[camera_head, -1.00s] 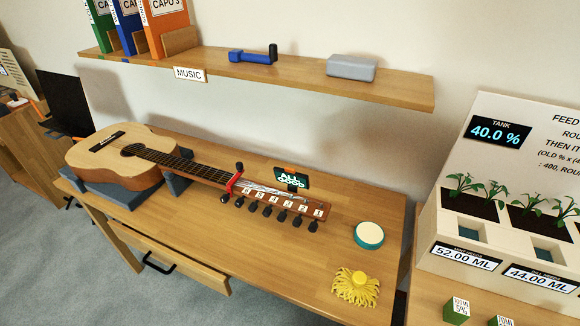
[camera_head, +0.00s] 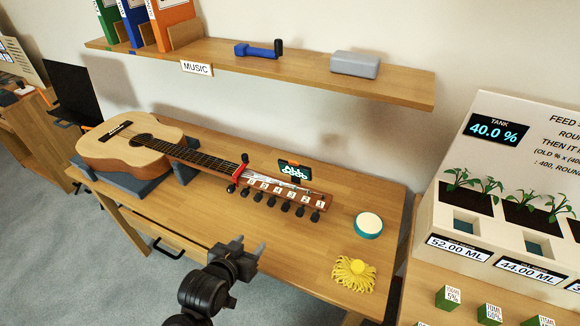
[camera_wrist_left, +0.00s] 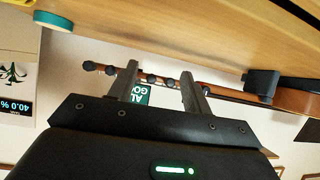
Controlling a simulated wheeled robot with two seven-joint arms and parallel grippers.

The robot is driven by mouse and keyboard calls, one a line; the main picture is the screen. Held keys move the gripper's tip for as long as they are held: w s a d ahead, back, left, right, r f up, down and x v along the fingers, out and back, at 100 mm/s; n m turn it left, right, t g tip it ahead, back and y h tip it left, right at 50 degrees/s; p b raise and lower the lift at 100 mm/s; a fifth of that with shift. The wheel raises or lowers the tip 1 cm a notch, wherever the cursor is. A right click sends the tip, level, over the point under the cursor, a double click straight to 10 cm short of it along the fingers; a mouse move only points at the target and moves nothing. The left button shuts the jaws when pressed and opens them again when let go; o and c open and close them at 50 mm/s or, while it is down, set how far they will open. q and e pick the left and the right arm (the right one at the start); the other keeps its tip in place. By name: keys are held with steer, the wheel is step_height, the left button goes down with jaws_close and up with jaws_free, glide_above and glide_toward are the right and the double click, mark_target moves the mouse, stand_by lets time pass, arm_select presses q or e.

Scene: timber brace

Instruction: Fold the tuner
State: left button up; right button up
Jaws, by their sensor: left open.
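The tuner (camera_head: 294,170) is a small dark device with a lit screen, standing up at the head of the guitar (camera_head: 130,150). Its green and white screen (camera_wrist_left: 141,95) also shows in the left wrist view, partly behind one finger. The guitar lies on the table, with a red capo (camera_head: 241,168) on its neck near the numbered headstock (camera_head: 285,190). My right gripper is out of view.
A round teal-rimmed tin (camera_head: 369,224) and a yellow stringy thing (camera_head: 354,274) lie on the table (camera_head: 310,240) to the right of the headstock. A shelf (camera_head: 300,77) with binders, a blue tool and a grey case hangs above. A plant feeding stand (camera_head: 500,200) is at right.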

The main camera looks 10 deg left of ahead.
mark_target(293, 163)
arm_select(q)
steer(key=w+d+r+t+h, duration=0.2)
steer(key=w+d+r+t, duration=0.35)
steer(key=w+r, duration=0.45)
steer(key=shift+m, duration=0.4)
steer(key=x, duration=0.3)
steer(key=r+p+x, duration=0.1)
steer(key=x, duration=0.5)
steer(key=shift+w+d+r+p, duration=0.15)
steer(key=shift+d+p, duration=0.2)
steer(key=shift+d, duration=0.1)
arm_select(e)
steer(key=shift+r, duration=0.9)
arm_select(q)
jaws_close()
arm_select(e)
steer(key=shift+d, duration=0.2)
